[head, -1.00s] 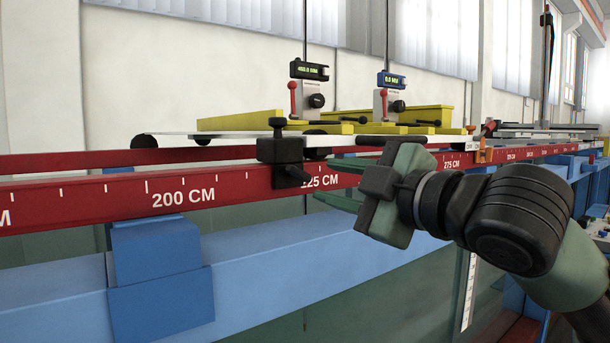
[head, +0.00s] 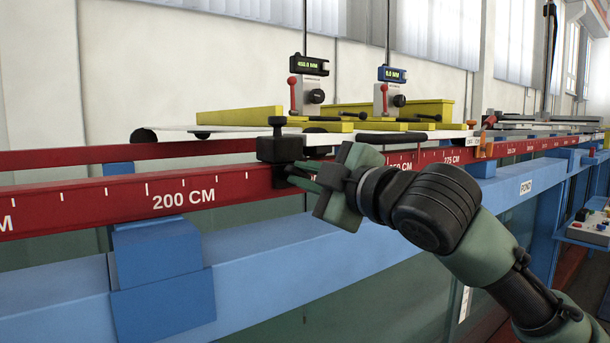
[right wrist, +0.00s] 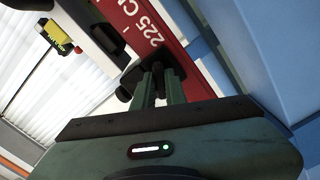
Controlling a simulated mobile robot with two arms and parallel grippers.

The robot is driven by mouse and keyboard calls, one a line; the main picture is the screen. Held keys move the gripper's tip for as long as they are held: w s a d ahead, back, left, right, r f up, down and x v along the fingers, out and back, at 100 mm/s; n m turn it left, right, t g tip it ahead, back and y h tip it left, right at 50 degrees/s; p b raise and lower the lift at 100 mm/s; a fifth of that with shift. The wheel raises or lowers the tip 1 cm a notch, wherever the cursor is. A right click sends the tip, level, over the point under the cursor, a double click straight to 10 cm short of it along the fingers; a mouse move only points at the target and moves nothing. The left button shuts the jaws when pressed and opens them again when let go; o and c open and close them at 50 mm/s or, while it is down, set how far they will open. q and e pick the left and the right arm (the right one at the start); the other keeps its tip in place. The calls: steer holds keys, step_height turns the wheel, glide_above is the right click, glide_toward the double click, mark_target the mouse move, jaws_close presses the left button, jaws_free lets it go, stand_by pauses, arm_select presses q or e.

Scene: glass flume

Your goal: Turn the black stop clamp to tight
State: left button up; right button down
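The black stop clamp (head: 279,149) sits on the red rail near the 225 cm mark, with a small upright knob on top and a dark handle on its front. My right gripper (head: 297,175) reaches it from the right in the head view. Its green fingers are drawn close together on the clamp's front handle, which they mostly hide. In the right wrist view, the fingers (right wrist: 158,78) meet the clamp (right wrist: 131,76) and cover part of it. The handle's exact angle is hard to tell. My left gripper is not in view.
The red rail (head: 100,196) with cm marks runs along the blue beam (head: 260,252). A white carriage with yellow blocks (head: 240,116) and two gauges (head: 309,66) stands just behind the clamp. An orange clamp (head: 485,145) sits farther right. The space in front is free.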

stand_by(0.4)
steer(key=m+p, duration=0.1)
steer(key=m, duration=0.2)
steer(key=m+p, duration=0.1)
steer(key=m, duration=0.3)
steer(key=m+p, duration=0.1)
steer(key=m, duration=0.3)
steer(key=shift+a+p, duration=0.1)
steer(key=shift+p, duration=0.3)
steer(key=shift+m+p, duration=0.65)
steer(key=shift+m, duration=0.85)
steer(key=shift+f, duration=0.1)
steer(key=c, duration=1.4)
jaws_free()
steer(key=shift+c, duration=0.2)
